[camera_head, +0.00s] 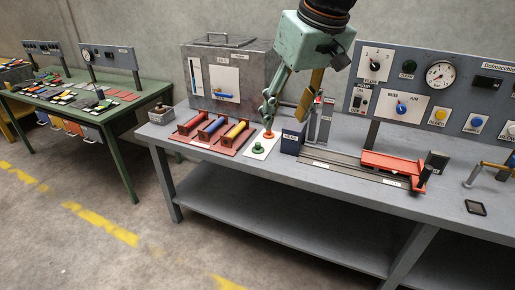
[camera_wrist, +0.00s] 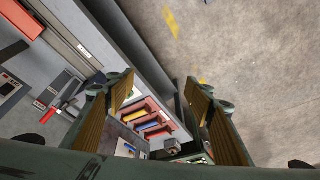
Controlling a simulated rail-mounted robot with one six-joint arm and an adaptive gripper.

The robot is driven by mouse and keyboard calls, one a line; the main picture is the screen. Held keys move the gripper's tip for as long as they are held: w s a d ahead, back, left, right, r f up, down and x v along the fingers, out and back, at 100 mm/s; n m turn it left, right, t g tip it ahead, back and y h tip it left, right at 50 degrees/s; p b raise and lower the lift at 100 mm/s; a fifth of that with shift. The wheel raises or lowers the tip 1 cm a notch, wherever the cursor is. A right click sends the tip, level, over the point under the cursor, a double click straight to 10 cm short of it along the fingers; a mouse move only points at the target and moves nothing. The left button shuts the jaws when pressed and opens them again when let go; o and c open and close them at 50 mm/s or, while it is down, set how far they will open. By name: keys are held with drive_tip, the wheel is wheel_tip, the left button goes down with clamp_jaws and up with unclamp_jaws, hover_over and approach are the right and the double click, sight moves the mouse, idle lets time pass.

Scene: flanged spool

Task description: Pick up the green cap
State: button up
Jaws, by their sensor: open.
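The green cap (camera_head: 258,147) is a small round piece with a knob, sitting on the front part of a white card (camera_head: 250,154) on the grey bench. An orange cap (camera_head: 268,134) sits behind it at the back of the same card. My gripper (camera_head: 285,116) is open and empty, above and behind the right of the green cap, with its left finger over the orange cap. In the wrist view my gripper (camera_wrist: 161,88) shows its two wood-coloured finger pads wide apart.
Red trays with coloured spools (camera_head: 212,130) lie left of the card. A dark blue box (camera_head: 292,138) stands close on its right. A grey cabinet (camera_head: 225,80) stands behind. A rail with a red carriage (camera_head: 392,163) runs right.

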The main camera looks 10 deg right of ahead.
drive_tip(key=w+f+n+p, duration=0.1)
drive_tip(key=w+f, duration=0.3)
drive_tip(key=w, duration=0.8)
drive_tip(key=n+y+p, duration=0.1)
drive_tip(key=n+p, duration=0.1)
drive_tip(key=p, duration=0.1)
hover_over(259, 143)
drive_tip(key=s+d, duration=0.3)
drive_tip(key=s, duration=0.1)
wheel_tip(259, 143, down, 20)
drive_tip(key=shift+a+f, duration=0.15)
drive_tip(key=shift+a, duration=0.05)
drive_tip(key=shift+b+x, duration=0.75)
drive_tip(key=shift+x, duration=3.5)
